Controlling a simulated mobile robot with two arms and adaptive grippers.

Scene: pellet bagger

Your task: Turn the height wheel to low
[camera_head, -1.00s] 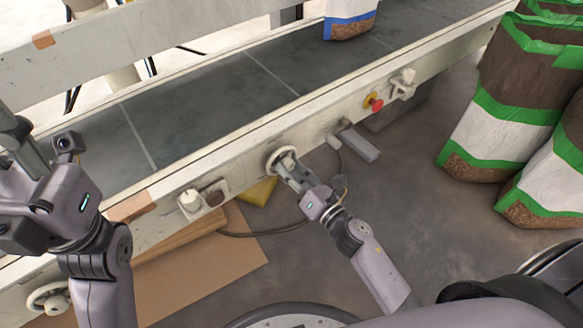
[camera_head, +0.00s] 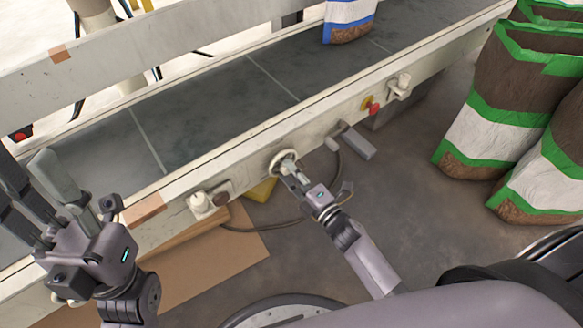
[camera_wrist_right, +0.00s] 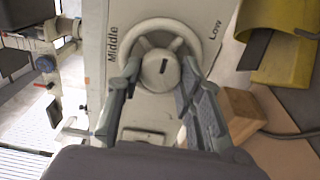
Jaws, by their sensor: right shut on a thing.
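The height wheel (camera_head: 279,157) is a pale round handwheel on the side rail of the conveyor. In the right wrist view, the wheel (camera_wrist_right: 158,28) has a hub with a short dark mark pointing nearly straight up. The label "Middle" (camera_wrist_right: 112,42) is to its left and "Low" (camera_wrist_right: 215,28) to its right. My right gripper (camera_head: 290,172) is at the wheel. Its fingers (camera_wrist_right: 158,82) are shut on it, one on each side of the hub. My left gripper (camera_head: 42,195) is open and empty above the left part of the conveyor.
A red knob (camera_head: 374,108) and a white fitting (camera_head: 400,87) are on the rail to the right. Another knob (camera_head: 199,202) is to the left. A bag (camera_head: 349,22) stands on the belt (camera_head: 215,105). Green-banded bags (camera_head: 490,125) stand at right. Cardboard (camera_head: 215,265) lies below.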

